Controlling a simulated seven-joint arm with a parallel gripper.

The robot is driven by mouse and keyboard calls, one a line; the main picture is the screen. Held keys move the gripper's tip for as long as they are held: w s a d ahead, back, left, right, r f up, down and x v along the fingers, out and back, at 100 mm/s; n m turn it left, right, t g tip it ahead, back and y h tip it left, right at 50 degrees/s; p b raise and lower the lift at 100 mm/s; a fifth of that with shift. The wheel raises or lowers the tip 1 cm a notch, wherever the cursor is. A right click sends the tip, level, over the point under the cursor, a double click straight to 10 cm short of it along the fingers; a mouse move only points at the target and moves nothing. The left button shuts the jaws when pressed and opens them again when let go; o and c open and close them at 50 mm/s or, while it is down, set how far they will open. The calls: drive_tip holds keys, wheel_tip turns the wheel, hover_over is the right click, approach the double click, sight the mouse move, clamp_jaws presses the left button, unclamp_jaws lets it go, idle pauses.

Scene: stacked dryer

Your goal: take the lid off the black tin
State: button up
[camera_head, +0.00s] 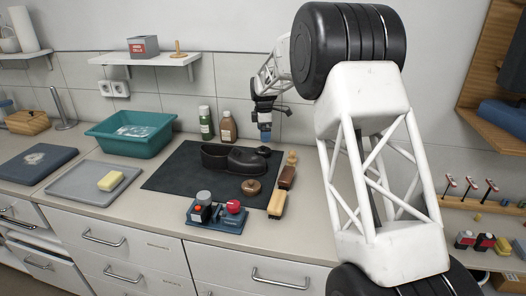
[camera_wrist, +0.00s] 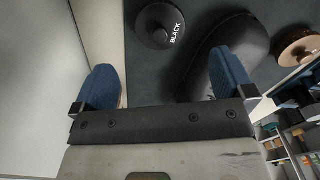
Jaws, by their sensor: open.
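The black tin (camera_wrist: 150,38) is a round dark tin with the word BLACK and a knob on top; its lid appears to be on. In the head view it is a small dark disc (camera_head: 263,150) at the back right of the dark mat, beside the black shoe (camera_head: 247,162). My gripper (camera_wrist: 167,82) is open and empty, with its two blue fingers apart. In the head view my gripper (camera_head: 264,132) hangs above the tin, pointing down. In the wrist view the tin lies beyond the fingers, not between them. The gap in height is hard to judge.
The dark mat (camera_head: 165,180) also holds a brown tin (camera_head: 251,187). Brushes (camera_head: 286,177) lie along its right side. Two bottles (camera_head: 228,127) stand behind it. A blue stand with a red knob (camera_head: 217,216) sits in front. The mat's left part is clear.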

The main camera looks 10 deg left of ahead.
sight(264, 147)
drive_tip(key=shift+f, duration=0.1)
drive_tip(key=shift+f, duration=1.2)
drive_tip(key=shift+f, duration=0.1)
drive_tip(key=shift+d+f, duration=0.1)
drive_tip(key=shift+f, duration=2.45)
drive_tip(key=shift+c, duration=0.3)
drive_tip(key=c, duration=0.9)
